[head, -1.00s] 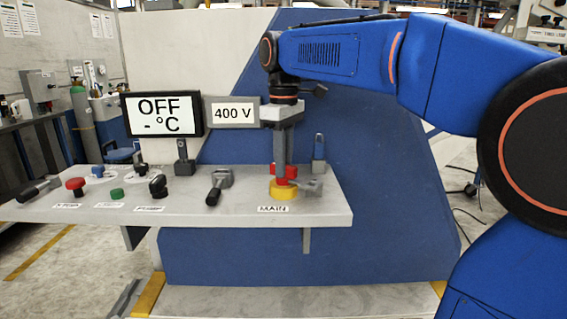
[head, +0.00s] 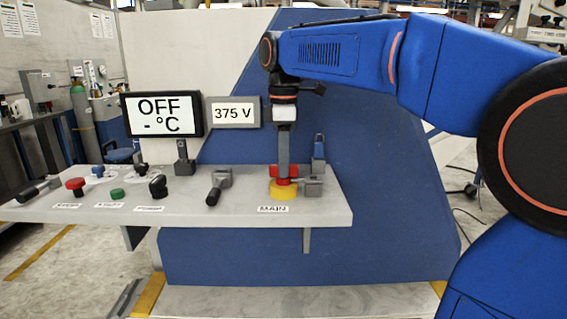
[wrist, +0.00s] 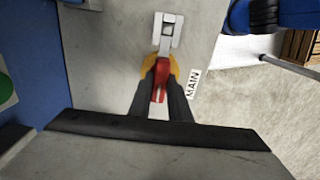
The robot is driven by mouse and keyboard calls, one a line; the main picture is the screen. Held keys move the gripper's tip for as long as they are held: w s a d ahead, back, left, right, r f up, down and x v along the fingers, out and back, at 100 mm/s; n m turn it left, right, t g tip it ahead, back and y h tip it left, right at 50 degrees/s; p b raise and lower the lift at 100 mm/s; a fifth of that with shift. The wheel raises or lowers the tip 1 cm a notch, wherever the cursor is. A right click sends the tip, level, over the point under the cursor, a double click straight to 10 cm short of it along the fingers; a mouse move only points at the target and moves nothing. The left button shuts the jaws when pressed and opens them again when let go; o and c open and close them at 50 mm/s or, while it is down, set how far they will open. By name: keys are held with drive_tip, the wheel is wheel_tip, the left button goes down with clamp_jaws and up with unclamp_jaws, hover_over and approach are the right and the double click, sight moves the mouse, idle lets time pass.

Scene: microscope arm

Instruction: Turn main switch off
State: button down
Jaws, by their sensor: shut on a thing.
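The main switch has a red handle (head: 289,171) on a yellow base (head: 283,190), behind the MAIN label (head: 273,209) at the right end of the panel. My gripper (head: 284,168) points straight down and is shut on the red handle. In the wrist view, my gripper (wrist: 161,88) has its two dark fingers on either side of the red handle (wrist: 160,75), and the yellow base (wrist: 148,66) shows beside the fingertips. A grey display (head: 233,113) reads 375 V. A black-framed screen (head: 161,115) reads OFF and - °C.
Red (head: 75,186), green (head: 117,194) and black (head: 157,186) controls are further left on the panel.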

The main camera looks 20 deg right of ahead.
drive_tip(key=c, duration=1.6)
unclamp_jaws()
drive_tip(key=shift+c, duration=0.2)
drive_tip(key=shift+r, duration=0.15)
wheel_tip(320, 180, up, 17)
